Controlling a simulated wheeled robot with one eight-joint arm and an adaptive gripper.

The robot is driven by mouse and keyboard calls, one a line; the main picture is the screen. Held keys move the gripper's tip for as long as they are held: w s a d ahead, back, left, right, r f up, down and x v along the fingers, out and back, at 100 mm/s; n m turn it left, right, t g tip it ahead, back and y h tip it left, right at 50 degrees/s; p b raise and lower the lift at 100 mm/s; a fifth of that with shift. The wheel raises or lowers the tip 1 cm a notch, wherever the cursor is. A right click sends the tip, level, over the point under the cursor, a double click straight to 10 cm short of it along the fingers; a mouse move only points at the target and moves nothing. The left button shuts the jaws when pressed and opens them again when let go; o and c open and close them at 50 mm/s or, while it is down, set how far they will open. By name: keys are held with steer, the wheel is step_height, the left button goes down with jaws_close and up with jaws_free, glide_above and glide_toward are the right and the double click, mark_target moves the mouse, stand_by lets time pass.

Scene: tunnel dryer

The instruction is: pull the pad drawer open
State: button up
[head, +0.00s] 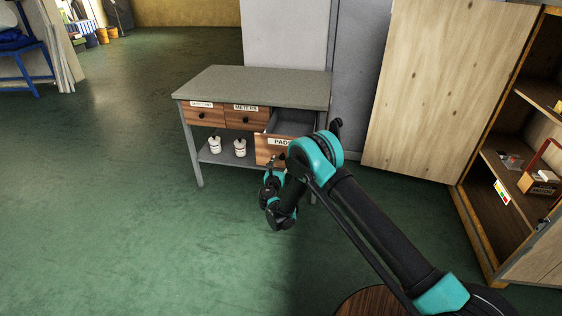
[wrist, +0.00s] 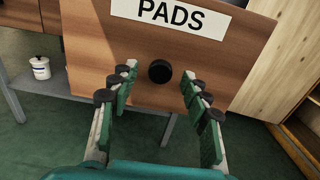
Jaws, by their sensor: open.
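The pad drawer (head: 268,147) is wooden with a white label reading PADS, and it stands pulled out from the grey table, its inside showing behind the front. In the wrist view its front (wrist: 105,45) fills the upper middle, with a round black knob (wrist: 160,71) below the label. My gripper (wrist: 160,88) is open, its fingers on either side of the knob and apart from it. In the head view my arm hides part of the drawer front, and the gripper (head: 274,168) shows only partly beside it.
The grey table (head: 255,87) also has two shut drawers, one labelled METERS (head: 246,117). White containers (head: 239,147) stand on its lower shelf. An open wooden cabinet (head: 500,140) with its door (head: 440,80) stands at right. The green floor at left is clear.

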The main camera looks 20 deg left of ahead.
steer(key=v, duration=0.6)
stand_by(0.3)
